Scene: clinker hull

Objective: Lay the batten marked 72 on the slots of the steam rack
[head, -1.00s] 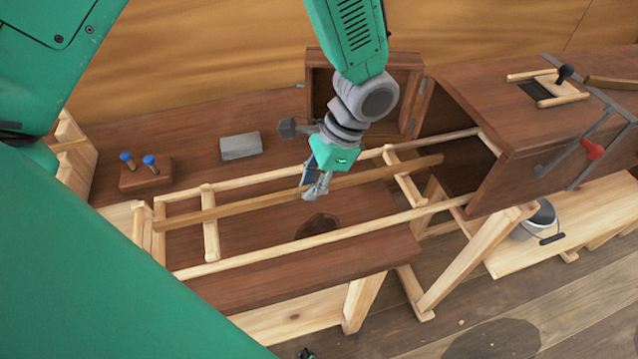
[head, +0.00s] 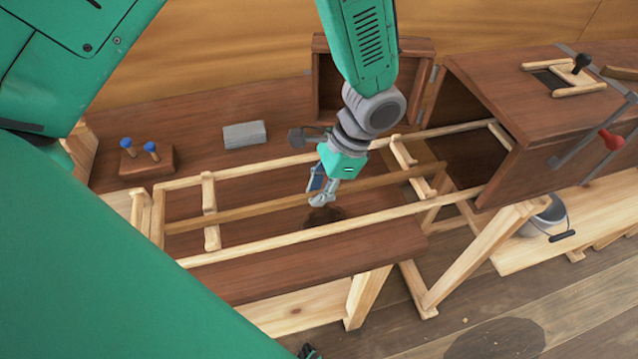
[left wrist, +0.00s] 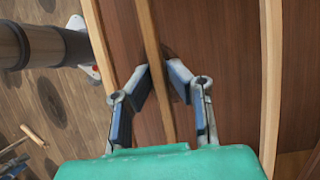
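The batten (head: 270,205) is a long thin brown strip running lengthwise between the two pale side rails of the steam rack (head: 330,228). It crosses over the rack's left crosspiece (head: 209,190) and right crosspiece (head: 403,158); I cannot tell whether it touches their slots. No number is readable on it. My left gripper (head: 321,194) is above the middle of the rack. In the left wrist view, its fingertips (left wrist: 157,67) close in on both sides of the batten (left wrist: 152,30).
The brown steam box (head: 540,130) stands open at the right, with the rack's end inside. A grey block (head: 244,134) and a wooden block with blue-topped pegs (head: 148,162) sit on the bench behind. A bucket (head: 543,216) stands at the right.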

